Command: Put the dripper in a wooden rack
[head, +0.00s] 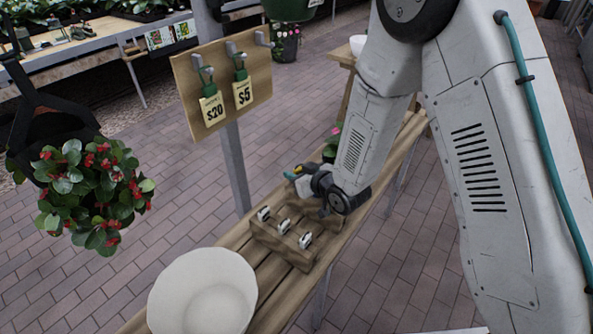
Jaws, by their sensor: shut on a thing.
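The wooden rack (287,253) is a small stepped block on the slatted bench, with several small white-and-dark pieces (305,240) in its front row. My gripper (304,185) is just behind and above the rack's far side. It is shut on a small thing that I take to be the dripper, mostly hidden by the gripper. A small teal and yellow part (292,173) shows at the gripper's end; I cannot tell whether it belongs to the dripper. I cannot tell whether the held thing touches the rack.
A white bowl (203,291) stands on the bench (243,236) in front of the rack. A post carries a wooden board (222,80) with hooks and price tags, left of my arm. A hanging plant with red flowers (95,190) is at left.

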